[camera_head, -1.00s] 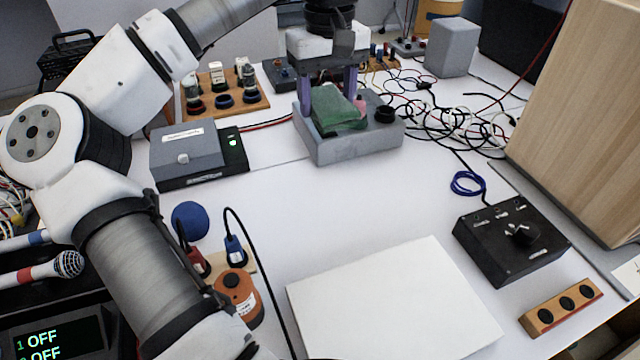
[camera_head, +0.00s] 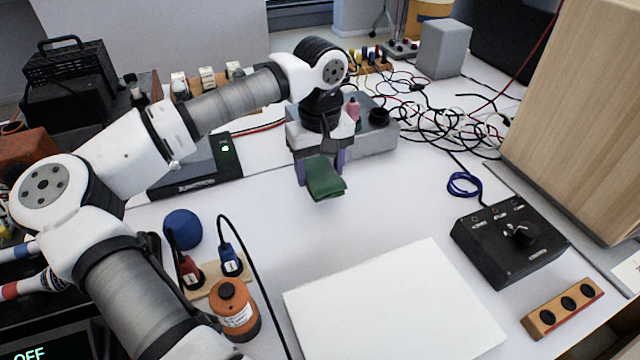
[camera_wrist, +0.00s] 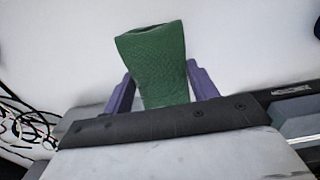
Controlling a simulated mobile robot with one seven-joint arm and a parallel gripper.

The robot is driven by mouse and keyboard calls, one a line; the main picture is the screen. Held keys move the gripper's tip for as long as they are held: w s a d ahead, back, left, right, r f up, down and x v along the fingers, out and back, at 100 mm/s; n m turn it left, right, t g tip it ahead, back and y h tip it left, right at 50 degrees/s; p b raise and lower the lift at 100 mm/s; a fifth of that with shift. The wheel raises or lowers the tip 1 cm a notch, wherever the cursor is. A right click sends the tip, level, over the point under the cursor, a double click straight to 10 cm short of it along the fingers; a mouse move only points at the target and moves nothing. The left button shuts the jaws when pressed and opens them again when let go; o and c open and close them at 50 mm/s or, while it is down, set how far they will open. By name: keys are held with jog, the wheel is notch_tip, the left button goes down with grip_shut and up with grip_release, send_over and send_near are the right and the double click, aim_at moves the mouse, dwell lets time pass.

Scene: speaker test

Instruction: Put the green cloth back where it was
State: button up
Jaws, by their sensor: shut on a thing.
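The green cloth (camera_head: 325,180) is a folded dark green piece in the head view. My gripper (camera_head: 321,170) is shut on it, with one purple finger on each side, and holds it over the white table in front of the grey box. In the wrist view the cloth (camera_wrist: 155,62) stands out between the two purple fingers of my gripper (camera_wrist: 161,88). The grey box (camera_head: 372,140) has a pink item (camera_head: 353,108) and a black round item (camera_head: 379,117) on top. My arm hides part of the box.
A white board (camera_head: 395,305) lies at the front. A black control box (camera_head: 512,243) stands at right, with tangled cables (camera_head: 450,125) behind it. The table middle (camera_head: 300,235) is clear.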

aim_at(320, 185)
jog(key=shift+f, duration=2.15)
jog(key=shift+f, duration=0.1)
jog(key=o, duration=0.9)
notch_tip(320, 185, up, 12)
jog(key=shift+r, duration=0.1)
